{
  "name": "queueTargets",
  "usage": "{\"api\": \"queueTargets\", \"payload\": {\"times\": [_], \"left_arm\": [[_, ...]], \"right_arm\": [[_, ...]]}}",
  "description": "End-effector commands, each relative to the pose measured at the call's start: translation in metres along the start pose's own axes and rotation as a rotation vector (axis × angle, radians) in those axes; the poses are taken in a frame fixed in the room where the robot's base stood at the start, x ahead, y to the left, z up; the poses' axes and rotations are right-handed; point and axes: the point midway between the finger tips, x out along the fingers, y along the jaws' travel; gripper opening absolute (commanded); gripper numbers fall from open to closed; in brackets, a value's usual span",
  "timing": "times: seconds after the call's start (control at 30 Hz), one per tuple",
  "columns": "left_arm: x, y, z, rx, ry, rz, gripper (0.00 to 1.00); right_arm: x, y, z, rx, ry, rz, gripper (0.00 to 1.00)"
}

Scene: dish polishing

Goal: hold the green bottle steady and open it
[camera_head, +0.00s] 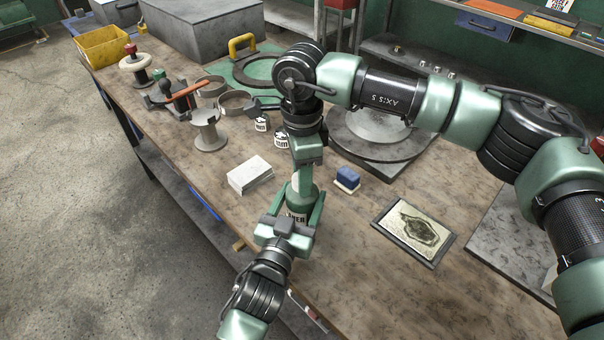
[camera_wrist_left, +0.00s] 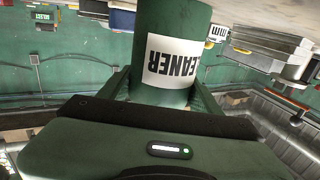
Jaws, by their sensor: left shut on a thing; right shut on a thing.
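The green bottle (camera_head: 302,194) stands near the bench's front edge, partly hidden by both grippers. My left gripper (camera_head: 297,201) is shut around its body from the front. In the left wrist view the bottle (camera_wrist_left: 176,32), with a white label reading "EANER" upside down, sits between the fingers of my left gripper (camera_wrist_left: 160,92). My right gripper (camera_head: 304,168) points down from above and is shut on the bottle's top. The cap is hidden by the right gripper, so I cannot tell whether it has turned.
A white block (camera_head: 249,176), a blue-topped brush or block (camera_head: 347,180) and a framed plate (camera_head: 415,230) lie nearby on the wooden bench (camera_head: 350,270). Spools (camera_head: 208,132), small labelled jars (camera_head: 281,139) and a round grey plate (camera_head: 400,150) stand behind.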

Motion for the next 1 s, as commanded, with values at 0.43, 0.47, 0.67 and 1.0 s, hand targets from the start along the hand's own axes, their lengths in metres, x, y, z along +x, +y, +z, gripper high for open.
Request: {"api": "queueTargets", "payload": {"times": [0.43, 0.47, 0.67, 1.0], "left_arm": [[-0.0002, 0.0008, -0.0016, 0.000, 0.004, 0.002, 0.00], [-0.0003, 0.0008, -0.0016, 0.000, 0.004, 0.002, 0.00], [-0.0003, 0.0010, -0.0015, 0.000, 0.004, 0.002, 0.00], [-0.0003, 0.0010, -0.0015, 0.000, 0.004, 0.002, 0.00]], "right_arm": [[-0.0016, -0.0017, -0.0018, -0.984, 0.005, -0.005, 0.00], [-0.0017, -0.0018, -0.0018, -1.050, 0.005, -0.005, 0.00], [-0.0020, -0.0018, -0.0020, -1.477, 0.007, -0.005, 0.00], [-0.0021, -0.0014, -0.0016, -1.740, 0.006, -0.004, 0.00]]}}
